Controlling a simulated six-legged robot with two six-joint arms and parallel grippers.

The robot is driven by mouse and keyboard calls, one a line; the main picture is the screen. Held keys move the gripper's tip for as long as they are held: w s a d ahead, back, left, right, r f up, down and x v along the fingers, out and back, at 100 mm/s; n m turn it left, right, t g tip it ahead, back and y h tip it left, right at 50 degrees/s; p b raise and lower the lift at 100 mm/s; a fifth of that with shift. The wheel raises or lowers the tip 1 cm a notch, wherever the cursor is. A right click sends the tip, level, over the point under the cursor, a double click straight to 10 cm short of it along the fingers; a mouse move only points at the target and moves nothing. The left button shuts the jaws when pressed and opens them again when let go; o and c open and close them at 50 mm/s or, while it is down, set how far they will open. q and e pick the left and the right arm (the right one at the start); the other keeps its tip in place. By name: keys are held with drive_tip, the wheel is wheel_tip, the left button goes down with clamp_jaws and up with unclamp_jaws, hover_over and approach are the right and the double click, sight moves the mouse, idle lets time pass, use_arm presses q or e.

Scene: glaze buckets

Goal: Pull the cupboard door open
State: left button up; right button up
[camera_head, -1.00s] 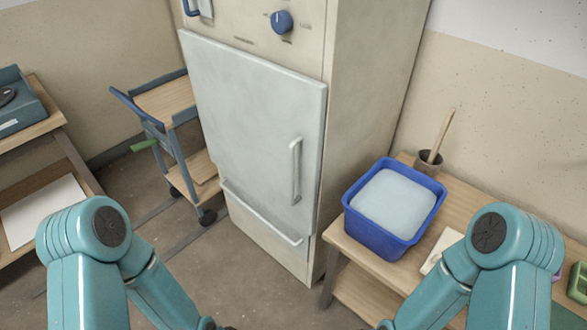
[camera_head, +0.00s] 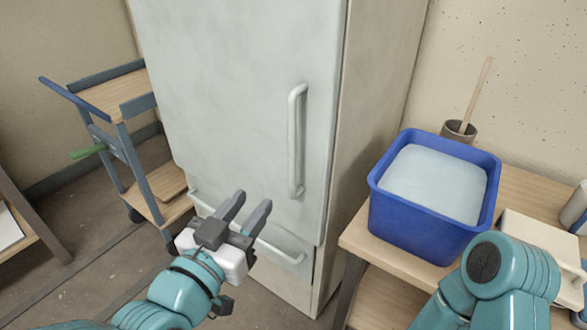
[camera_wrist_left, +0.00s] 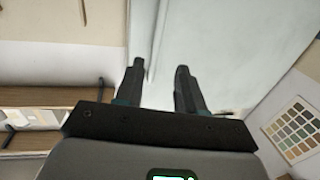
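The cupboard door (camera_head: 240,90) is a tall pale grey panel, and it looks closed. Its vertical bar handle (camera_head: 296,140) is on the right side of the door. My left gripper (camera_head: 250,212) is open and empty, below and to the left of the handle, apart from it.
A lower drawer with a bar handle (camera_head: 280,253) sits under the door. A blue bucket (camera_head: 420,225) of pale glaze stands on a wooden table (camera_head: 525,185) at the right. A blue trolley (camera_head: 130,150) stands left of the cupboard. Floor is clear in front.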

use_arm(q)
drive_tip(key=p, duration=0.9)
approach(290, 156)
drive_tip(key=p+x, duration=0.3)
drive_tip(key=x, duration=0.6)
drive_tip(key=shift+w+d+r+p, duration=0.1)
drive_tip(key=shift+w+r+p, duration=0.1)
drive_tip(key=shift+p, duration=0.15)
drive_tip(key=shift+w+d+f, duration=0.2)
drive_tip(key=shift+w+d, duration=0.1)
drive_tip(key=shift+w, duration=0.3)
clamp_jaws()
